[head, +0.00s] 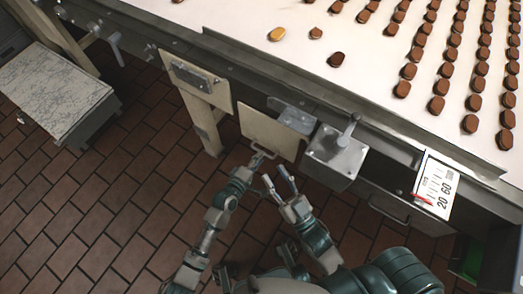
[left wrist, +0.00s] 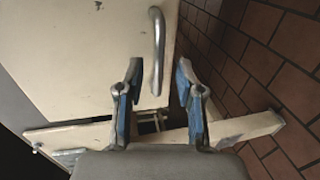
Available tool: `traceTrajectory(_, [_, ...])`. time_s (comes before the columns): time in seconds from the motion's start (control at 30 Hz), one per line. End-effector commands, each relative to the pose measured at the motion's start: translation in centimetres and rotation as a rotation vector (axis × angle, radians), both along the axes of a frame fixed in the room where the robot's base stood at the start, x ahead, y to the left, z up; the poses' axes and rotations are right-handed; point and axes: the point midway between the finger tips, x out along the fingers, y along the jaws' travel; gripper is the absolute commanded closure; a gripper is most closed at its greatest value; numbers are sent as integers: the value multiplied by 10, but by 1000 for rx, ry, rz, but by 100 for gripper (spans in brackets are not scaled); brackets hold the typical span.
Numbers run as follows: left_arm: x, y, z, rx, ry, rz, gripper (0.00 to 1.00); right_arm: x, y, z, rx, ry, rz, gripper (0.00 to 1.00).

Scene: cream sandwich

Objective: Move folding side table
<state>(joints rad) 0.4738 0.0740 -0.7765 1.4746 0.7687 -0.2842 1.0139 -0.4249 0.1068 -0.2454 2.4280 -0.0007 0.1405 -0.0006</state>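The folding side table shows as a cream panel (head: 268,131) hanging at the side of the machine, with a metal handle (head: 262,151) at its lower edge. In the left wrist view the panel (left wrist: 85,60) fills the upper left, and the curved handle (left wrist: 158,45) stands out from it. My left gripper (left wrist: 160,70) is open, with its fingertips on either side of the handle's line. I cannot tell whether they touch it. In the head view my left gripper (head: 256,158) is close to the handle. My right gripper (head: 277,180) is open and empty, just right of the left one.
The machine's white belt (head: 265,70) carries rows of brown biscuits. A metal control box (head: 336,156) with a lever sits right of the panel. A cream wooden leg (head: 206,128) stands left of it. A grey-white bench (head: 55,95) is far left. Tiled floor (head: 100,215) is clear.

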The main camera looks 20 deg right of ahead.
Motion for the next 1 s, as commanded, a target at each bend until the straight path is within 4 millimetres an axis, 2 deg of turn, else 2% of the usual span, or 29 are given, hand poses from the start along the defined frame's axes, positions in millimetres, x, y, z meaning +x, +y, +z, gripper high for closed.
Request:
traceTrajectory(0.03, [5,-8,-6,-1,2,-1,63,-2,0,1,14,-40,0,60])
traceTrajectory(0.2, [17,-23,-8,0,0,0,63,-11,-1,17,52,-157,-3,60])
traceTrajectory(0.6, [22,-28,-7,1,-2,1,63,-16,-2,26,68,-209,-3,60])
traceTrajectory(0.63, [22,-28,-7,1,-2,1,68,-16,-2,26,68,-209,-3,60])
traceTrajectory(0.77, [22,-28,-7,1,-2,1,100,-13,-2,24,67,-206,-4,60])
traceTrajectory(1.0, [22,-28,-8,2,-1,0,100,-13,-2,24,67,-206,-4,60])
